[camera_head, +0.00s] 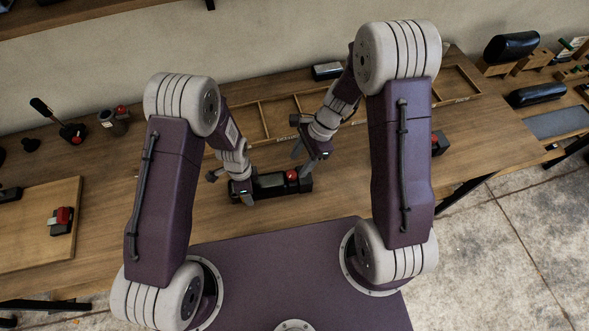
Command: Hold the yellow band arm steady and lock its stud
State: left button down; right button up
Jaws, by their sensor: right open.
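A low black device (270,185) with a red round knob (292,175) lies on the wooden bench in front of me. No yellow band shows clearly, and I cannot make out the band arm or its stud at this size. My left gripper (238,188) is at the left end of the device, partly covering it; I cannot tell whether it touches or grips anything. My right gripper (304,160) is open just above and behind the red knob, with nothing seen between its fingers.
A shallow divided wooden tray (281,108) lies behind the device. A wooden board (38,225) with a red-and-black block (61,220) is at the left. A dark joystick-like tool (70,132) stands at the back left. The bench right of the device has free room.

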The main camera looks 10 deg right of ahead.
aim_at(293, 174)
jog(key=x, duration=0.5)
grip_shut()
jog(key=shift+s+m+t, duration=0.1)
jog(key=shift+m+t, duration=0.35)
jog(key=shift+m, duration=0.7)
jog(key=shift+s+m+t, duration=0.1)
jog(key=shift+m+t, duration=0.35)
jog(key=shift+m, duration=0.7)
grip_release()
jog(key=w+v, duration=0.1)
jog(key=v, duration=1.1)
jog(key=shift+s, duration=0.45)
